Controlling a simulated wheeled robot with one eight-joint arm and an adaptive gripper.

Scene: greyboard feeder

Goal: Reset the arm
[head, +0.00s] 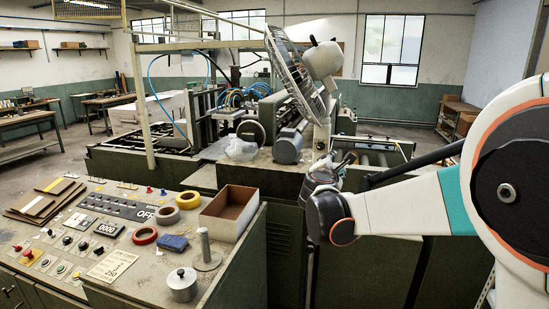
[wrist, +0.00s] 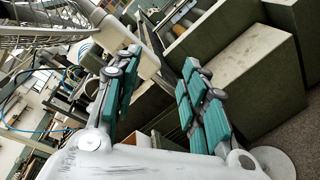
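My gripper (wrist: 160,65) shows in the wrist view with its two green-padded fingers spread apart and nothing between them. In the head view my gripper (head: 346,160) is small and partly hidden by my own wrist. It is in front of the green machine (head: 275,177), to the right of the control console (head: 150,262). My arm reaches in from the right edge of the head view, with its forearm about level.
The console carries an open box (head: 229,212), rolls of tape (head: 188,200), a blue item (head: 173,242), a metal pot (head: 181,284) and a post on a round base (head: 206,250). A fan (head: 295,72) stands above the machine. Open floor lies at the left back.

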